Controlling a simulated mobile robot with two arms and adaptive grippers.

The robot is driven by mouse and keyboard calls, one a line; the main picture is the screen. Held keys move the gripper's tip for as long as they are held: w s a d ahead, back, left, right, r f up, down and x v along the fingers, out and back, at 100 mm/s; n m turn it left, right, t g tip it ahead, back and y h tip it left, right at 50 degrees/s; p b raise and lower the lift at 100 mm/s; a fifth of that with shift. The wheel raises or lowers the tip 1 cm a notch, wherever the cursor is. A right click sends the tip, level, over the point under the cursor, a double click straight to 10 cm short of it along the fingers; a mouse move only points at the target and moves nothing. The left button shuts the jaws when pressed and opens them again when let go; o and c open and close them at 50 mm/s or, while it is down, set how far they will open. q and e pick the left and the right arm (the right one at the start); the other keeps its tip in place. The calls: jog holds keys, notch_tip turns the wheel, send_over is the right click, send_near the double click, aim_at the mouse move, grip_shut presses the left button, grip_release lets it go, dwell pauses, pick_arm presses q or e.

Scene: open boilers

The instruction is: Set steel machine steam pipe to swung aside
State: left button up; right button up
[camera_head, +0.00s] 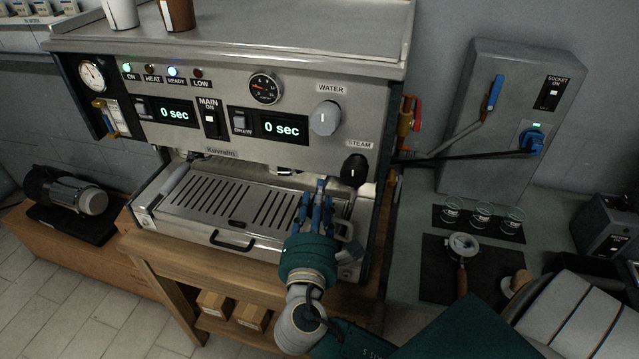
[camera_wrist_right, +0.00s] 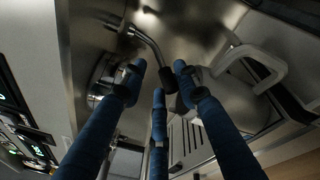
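The steel machine (camera_head: 240,90) stands on a wooden stand. My right gripper (camera_head: 318,198) is in front of its right half, above the right end of the drip tray (camera_head: 185,215). In the right wrist view, the steam pipe (camera_wrist_right: 150,44) is a bent metal tube with a black sleeve (camera_wrist_right: 167,78) at its lower end. The blue fingers of my right gripper (camera_wrist_right: 158,78) are spread, and the sleeve appears between their tips. I cannot tell whether they touch it. In the head view the pipe is hard to make out near the fingers. My left gripper is out of view.
The black steam knob (camera_head: 354,170) is just above and right of the fingers. A pale handle (camera_wrist_right: 258,60) sits close to the pipe in the wrist view. A portafilter (camera_head: 462,248) and small glasses (camera_head: 482,217) lie on the right counter. A grey socket box (camera_head: 500,110) hangs behind.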

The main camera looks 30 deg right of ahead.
jog(key=x, duration=0.3)
jog(key=shift+w+d, duration=0.25)
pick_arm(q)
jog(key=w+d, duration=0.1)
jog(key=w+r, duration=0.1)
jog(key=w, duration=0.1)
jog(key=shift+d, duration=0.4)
pick_arm(e)
jog(key=c, duration=0.8)
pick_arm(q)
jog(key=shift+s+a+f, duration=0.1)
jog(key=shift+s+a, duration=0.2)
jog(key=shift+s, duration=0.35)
